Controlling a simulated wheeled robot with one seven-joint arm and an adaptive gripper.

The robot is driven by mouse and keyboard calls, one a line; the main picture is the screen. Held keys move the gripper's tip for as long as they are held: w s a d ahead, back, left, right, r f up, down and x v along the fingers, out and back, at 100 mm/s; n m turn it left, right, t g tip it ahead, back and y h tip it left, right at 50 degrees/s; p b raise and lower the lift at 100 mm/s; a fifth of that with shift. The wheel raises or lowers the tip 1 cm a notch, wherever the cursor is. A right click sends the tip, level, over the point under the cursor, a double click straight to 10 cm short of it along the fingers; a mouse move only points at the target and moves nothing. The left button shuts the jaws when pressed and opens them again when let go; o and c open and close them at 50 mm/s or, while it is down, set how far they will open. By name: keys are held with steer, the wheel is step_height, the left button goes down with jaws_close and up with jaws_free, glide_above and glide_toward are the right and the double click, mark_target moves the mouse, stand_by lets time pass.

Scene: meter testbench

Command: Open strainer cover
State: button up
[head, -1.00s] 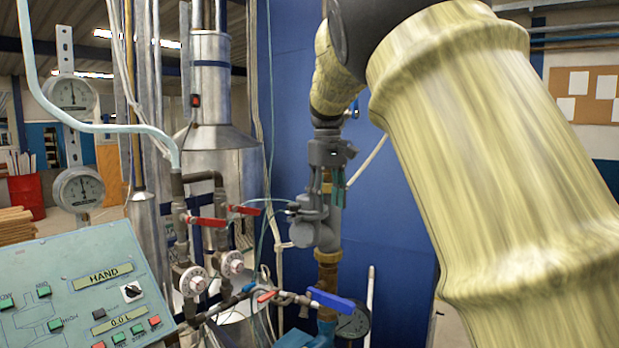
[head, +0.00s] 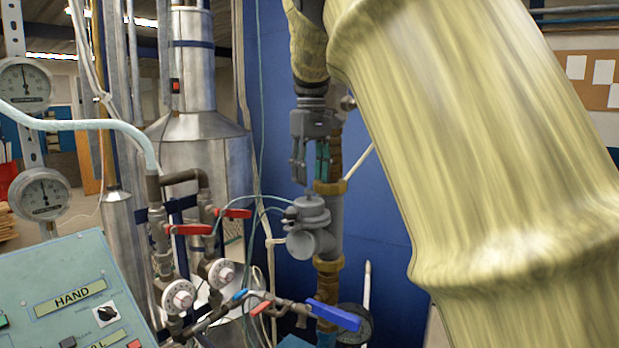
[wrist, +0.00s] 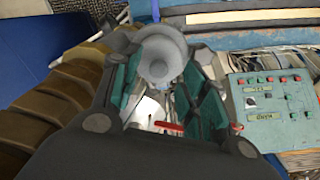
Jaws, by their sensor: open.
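The grey strainer (head: 312,240) sits on the vertical brown pipe in the middle of the head view. Its round cover (head: 311,208) faces up, with a small knob on top, and looks closed. My gripper (head: 311,178) points down just above the cover, its fingers apart with teal inner pads. In the head view there seems to be a small gap between fingertips and cover. In the wrist view, a round grey part of the strainer (wrist: 160,58) shows between the open fingers. I cannot tell whether a finger touches it.
Red-handled valves (head: 190,229) and white dials (head: 180,297) stand left of the strainer. A blue lever (head: 334,315) juts out below it. The control panel (head: 65,285) is at the lower left. Thin hoses run close by the strainer's left side. A blue wall (head: 385,220) stands behind.

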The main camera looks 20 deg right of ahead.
mark_target(310, 190)
steer(key=w+f, duration=0.1)
steer(key=f, duration=0.1)
steer(key=shift+w+a+f+p, duration=0.1)
steer(key=shift+w+f+p, duration=0.2)
steer(key=shift+w+f, duration=0.1)
steer(key=shift+f, duration=0.15)
steer(key=shift+s, duration=0.8)
steer(key=shift+w, duration=0.2)
steer(key=shift+c, duration=0.2)
steer(key=shift+w+f, duration=0.1)
steer(key=shift+w, duration=0.15)
steer(key=c, duration=0.3)
steer(key=shift+w, duration=0.1)
steer(key=c, duration=0.4)
jaws_close()
